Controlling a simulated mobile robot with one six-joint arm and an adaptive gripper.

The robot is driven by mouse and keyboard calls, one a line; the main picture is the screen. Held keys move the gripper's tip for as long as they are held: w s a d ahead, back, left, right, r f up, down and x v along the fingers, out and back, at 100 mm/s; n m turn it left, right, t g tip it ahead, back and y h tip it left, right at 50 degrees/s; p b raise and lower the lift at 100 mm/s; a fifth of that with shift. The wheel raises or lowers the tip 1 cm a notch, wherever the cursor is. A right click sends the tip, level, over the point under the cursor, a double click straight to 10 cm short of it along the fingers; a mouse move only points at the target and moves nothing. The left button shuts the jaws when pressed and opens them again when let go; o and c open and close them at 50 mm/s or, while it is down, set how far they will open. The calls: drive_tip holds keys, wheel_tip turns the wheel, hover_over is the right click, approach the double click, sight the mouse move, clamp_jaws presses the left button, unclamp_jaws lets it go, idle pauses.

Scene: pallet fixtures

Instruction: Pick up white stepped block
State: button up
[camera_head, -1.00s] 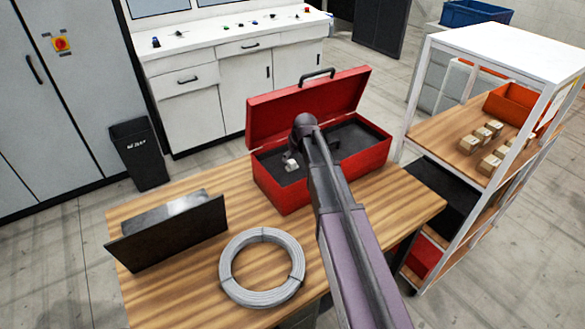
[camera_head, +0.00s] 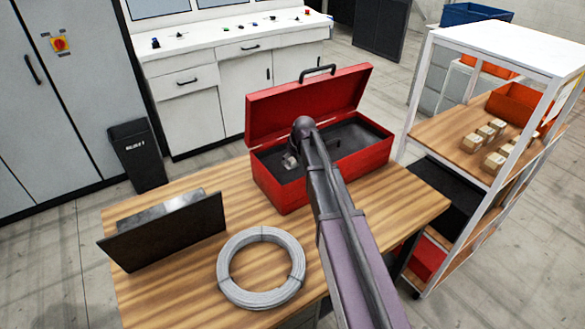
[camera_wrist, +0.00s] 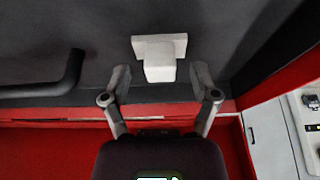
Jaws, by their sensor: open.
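The white stepped block (camera_wrist: 160,57) lies on the dark floor inside the open red toolbox (camera_head: 283,190). In the wrist view it has a wide flat part and a narrower part towards my gripper. My gripper (camera_wrist: 161,78) is open, with one finger on each side of the block's narrower part and a gap on both sides. In the head view my arm reaches into the toolbox, and a small light patch (camera_head: 290,160) shows at its end; my wrist hides most of that spot.
A dark bar-like handle (camera_wrist: 50,88) lies left of the block. The raised lid (camera_head: 300,103) stands behind my arm. A wire coil (camera_head: 261,298) and a dark angled plate (camera_head: 165,235) sit on the wooden table (camera_head: 200,292). A shelf rack (camera_head: 425,133) stands at the right.

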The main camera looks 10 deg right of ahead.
drive_tip(key=shift+w+f, duration=0.2)
drive_tip(key=shift+f, duration=0.3)
clamp_jaws()
idle(0.3)
